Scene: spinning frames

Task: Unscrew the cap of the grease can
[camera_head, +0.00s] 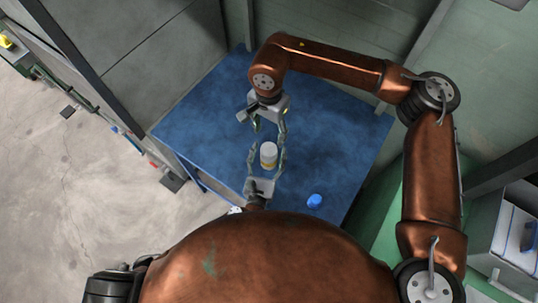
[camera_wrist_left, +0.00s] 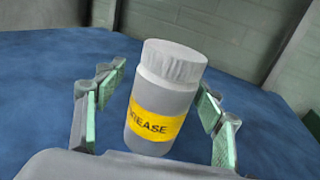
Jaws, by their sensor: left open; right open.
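The grease can (camera_head: 268,160) stands on the blue table (camera_head: 210,118) in the head view. In the left wrist view the can (camera_wrist_left: 153,118) is grey-white with a yellow GREASE label. Its ribbed whitish cap (camera_wrist_left: 174,62) sits on top and also shows in the head view (camera_head: 269,148). My left gripper (camera_head: 267,158) is open with a finger on each side of the can; gaps show between fingers and can in the wrist view (camera_wrist_left: 161,88). My right gripper (camera_head: 269,127) is open and empty, pointing toward the can from its far side.
A small blue round object (camera_head: 314,201) lies on the table to the right of the can, near the front edge. The table's right and far left parts are clear. Walls stand behind the table, and a grey box (camera_head: 514,235) is at the far right.

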